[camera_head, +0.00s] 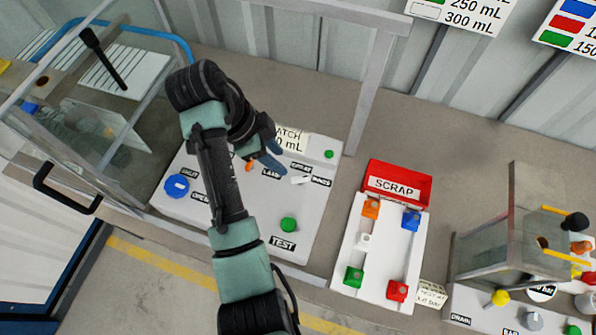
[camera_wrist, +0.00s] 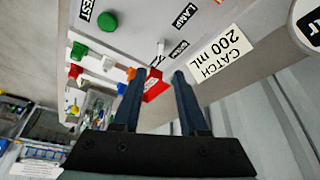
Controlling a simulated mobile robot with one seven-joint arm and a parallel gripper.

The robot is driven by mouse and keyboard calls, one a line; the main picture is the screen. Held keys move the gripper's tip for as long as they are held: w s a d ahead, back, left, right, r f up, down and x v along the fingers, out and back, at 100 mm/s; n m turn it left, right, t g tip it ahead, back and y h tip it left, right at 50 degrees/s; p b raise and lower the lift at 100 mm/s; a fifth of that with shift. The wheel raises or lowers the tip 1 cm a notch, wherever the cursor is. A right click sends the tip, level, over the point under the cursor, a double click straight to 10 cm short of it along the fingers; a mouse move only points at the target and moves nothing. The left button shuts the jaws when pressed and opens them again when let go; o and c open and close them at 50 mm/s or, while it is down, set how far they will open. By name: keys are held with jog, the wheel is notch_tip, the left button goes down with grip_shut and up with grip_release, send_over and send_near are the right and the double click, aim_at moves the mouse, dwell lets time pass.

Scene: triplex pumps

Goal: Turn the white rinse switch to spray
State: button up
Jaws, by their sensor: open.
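The white rinse switch (camera_head: 300,180) is a small white lever on the right part of the grey panel (camera_head: 258,222). Small black labels sit around it, too small to read with certainty. In the wrist view the switch (camera_wrist: 161,47) shows just beyond and between the fingertips. My gripper (camera_head: 272,155) is over the panel, up and left of the switch in the head view. In the wrist view my gripper (camera_wrist: 158,76) has its two dark blue fingers apart, with nothing held. No contact with the switch shows.
A green TEST button (camera_head: 288,225), a blue knob (camera_head: 176,186) and a CATCH card (camera_head: 292,142) are on the panel. A red SCRAP bin (camera_head: 425,187) and a white tray (camera_head: 340,272) with coloured pieces stand right. A clear-walled enclosure (camera_head: 95,100) stands left.

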aim_at(300, 178)
jog(key=b+x, duration=0.2)
jog(key=x, duration=0.9)
jog(key=shift+w+a+b, duration=0.1)
jog(key=shift+w+b, duration=0.05)
jog(key=shift+b, duration=0.15)
grip_shut()
